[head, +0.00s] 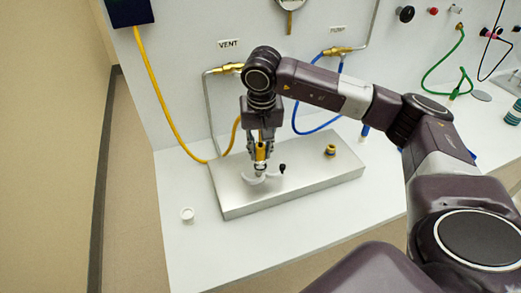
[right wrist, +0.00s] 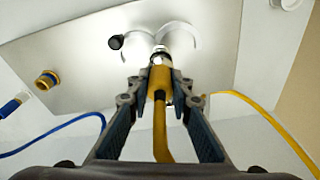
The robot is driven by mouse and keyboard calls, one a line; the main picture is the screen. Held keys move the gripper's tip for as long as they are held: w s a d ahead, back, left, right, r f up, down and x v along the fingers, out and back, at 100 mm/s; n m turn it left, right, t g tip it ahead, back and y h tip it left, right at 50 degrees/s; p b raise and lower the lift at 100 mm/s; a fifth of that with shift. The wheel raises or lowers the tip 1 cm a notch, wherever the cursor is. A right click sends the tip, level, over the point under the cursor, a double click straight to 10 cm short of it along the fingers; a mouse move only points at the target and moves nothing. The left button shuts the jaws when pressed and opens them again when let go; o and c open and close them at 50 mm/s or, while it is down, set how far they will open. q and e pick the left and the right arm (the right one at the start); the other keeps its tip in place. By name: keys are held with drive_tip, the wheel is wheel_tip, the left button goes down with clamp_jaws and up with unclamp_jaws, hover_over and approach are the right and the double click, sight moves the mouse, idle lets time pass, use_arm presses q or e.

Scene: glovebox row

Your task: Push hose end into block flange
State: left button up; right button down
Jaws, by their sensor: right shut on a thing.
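My right gripper (head: 260,150) points down over the metal block (head: 325,178) and is shut on the yellow hose end (head: 261,157). In the right wrist view the hose end (right wrist: 160,78) sits between the fingers, its silver tip pointing at the block. The tip meets or overlaps a pale round flange (right wrist: 177,38) with a curved clamp and black knob, also in the head view (head: 250,178). I cannot tell whether the tip is inside the flange or just at its mouth. The yellow hose (head: 160,95) runs up to a dark box. My left gripper is out of view.
A yellow-and-blue fitting (head: 330,151) stands on the block to the right. A blue hose (head: 315,130) hangs behind. The bench front is clear.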

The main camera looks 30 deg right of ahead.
sight(261, 163)
drive_tip(key=shift+f+b, duration=1.05)
drive_tip(key=shift+f, duration=0.15)
drive_tip(key=c, duration=1.7)
unclamp_jaws()
drive_tip(key=shift+o, duration=0.2)
drive_tip(key=shift+r, duration=0.1)
wheel_tip(261, 163, up, 12)
drive_tip(key=s, duration=0.1)
drive_tip(key=shift+s+a, duration=0.25)
drive_tip(key=shift+a, duration=0.2)
